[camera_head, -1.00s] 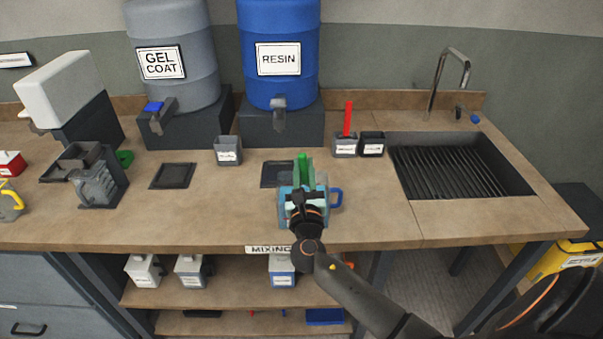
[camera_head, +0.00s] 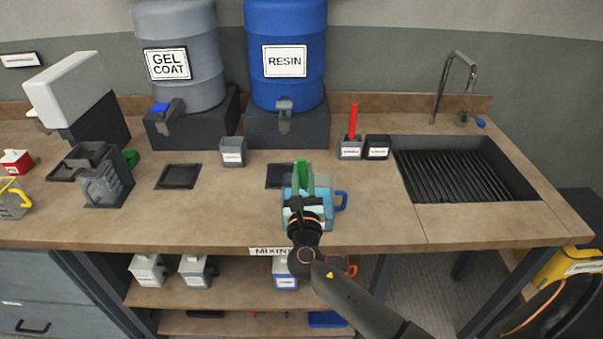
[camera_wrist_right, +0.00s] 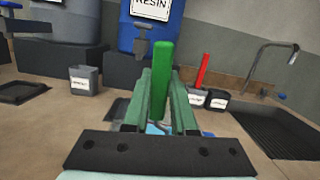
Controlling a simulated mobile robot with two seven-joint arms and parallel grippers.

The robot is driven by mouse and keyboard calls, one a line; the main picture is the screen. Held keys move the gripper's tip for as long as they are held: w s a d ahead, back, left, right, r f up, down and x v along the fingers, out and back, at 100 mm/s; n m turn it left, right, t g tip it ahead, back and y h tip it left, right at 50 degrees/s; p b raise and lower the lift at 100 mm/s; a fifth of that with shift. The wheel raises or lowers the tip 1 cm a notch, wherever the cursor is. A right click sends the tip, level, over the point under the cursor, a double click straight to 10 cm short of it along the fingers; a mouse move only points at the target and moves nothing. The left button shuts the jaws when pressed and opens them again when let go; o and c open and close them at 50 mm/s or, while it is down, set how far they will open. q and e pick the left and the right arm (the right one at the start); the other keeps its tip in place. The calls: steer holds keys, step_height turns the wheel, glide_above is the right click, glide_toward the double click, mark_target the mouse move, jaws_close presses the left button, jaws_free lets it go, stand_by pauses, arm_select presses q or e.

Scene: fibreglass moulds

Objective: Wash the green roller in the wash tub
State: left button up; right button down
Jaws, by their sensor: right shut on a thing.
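The green roller's upright green handle (camera_head: 301,172) shows at the middle of the bench. In the right wrist view the handle (camera_wrist_right: 161,80) stands between the two green-grey fingers of my right gripper (camera_wrist_right: 167,105). My right gripper (camera_head: 298,190) is shut on it, above the bench by a light blue jug (camera_head: 328,201) with a blue handle. The roller's lower end is hidden, and I cannot tell whether it is inside the jug. I cannot pick out the wash tub by a readable label. My left gripper is not in view.
A grey cup (camera_head: 232,151) stands below the drums. Clear bench lies between the jug and sink.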

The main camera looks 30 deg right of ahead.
steer(key=shift+r, duration=0.15)
step_height(320, 180, up, 9)
steer(key=a, duration=0.1)
steer(key=shift+s+a, duration=0.35)
steer(key=shift+s, duration=0.1)
stand_by(0.5)
steer(key=shift+r, duration=0.1)
stand_by(0.4)
steer(key=shift+r, duration=2.5)
